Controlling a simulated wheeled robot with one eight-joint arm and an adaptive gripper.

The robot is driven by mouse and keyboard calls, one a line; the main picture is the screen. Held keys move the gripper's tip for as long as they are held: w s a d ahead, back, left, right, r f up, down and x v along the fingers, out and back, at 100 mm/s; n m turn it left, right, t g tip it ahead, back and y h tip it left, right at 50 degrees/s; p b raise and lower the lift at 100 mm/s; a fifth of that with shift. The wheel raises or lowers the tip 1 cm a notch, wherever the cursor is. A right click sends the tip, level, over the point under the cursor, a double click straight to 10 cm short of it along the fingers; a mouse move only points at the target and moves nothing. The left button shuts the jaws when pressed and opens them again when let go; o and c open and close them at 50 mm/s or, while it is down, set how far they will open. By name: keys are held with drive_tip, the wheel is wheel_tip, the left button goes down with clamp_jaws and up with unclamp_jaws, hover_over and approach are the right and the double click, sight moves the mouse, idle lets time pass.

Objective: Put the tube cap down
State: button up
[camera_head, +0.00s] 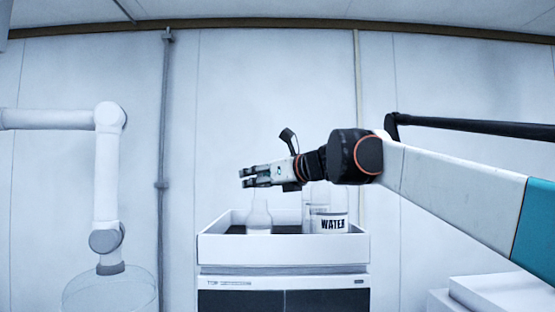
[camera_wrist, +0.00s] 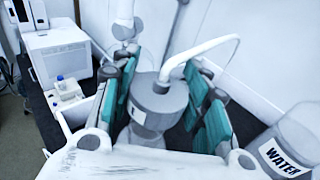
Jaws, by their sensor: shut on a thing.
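My gripper (camera_head: 243,178) is stretched out level to the left, above the white tray (camera_head: 283,252). In the wrist view its teal finger pads (camera_wrist: 162,105) stand on both sides of a grey tube cap (camera_wrist: 158,98), shut on it. A white tube (camera_wrist: 205,47) curves up from the cap and off to the right. I cannot make out the cap in the head view. A clear bottle (camera_head: 259,217) stands in the tray below the fingers. A bottle labelled WATER (camera_head: 331,223) stands to its right, and it also shows in the wrist view (camera_wrist: 285,150).
The tray sits on top of an instrument stack (camera_head: 283,282). Another white arm-like fixture (camera_head: 108,180) stands over a glass vessel (camera_head: 110,290) at the left. White boxes (camera_head: 500,293) are at the lower right. The wrist view shows a white device (camera_wrist: 58,52) and a small blue-capped bottle (camera_wrist: 65,88).

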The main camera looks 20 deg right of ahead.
drive_tip(key=shift+s+a+f+p, duration=0.15)
drive_tip(key=shift+f+p, duration=0.4)
drive_tip(key=shift+f, duration=1.9)
drive_tip(key=shift+f, duration=0.1)
drive_tip(key=shift+f, duration=0.1)
drive_tip(key=o, duration=1.1)
drive_tip(key=shift+o, duration=0.2)
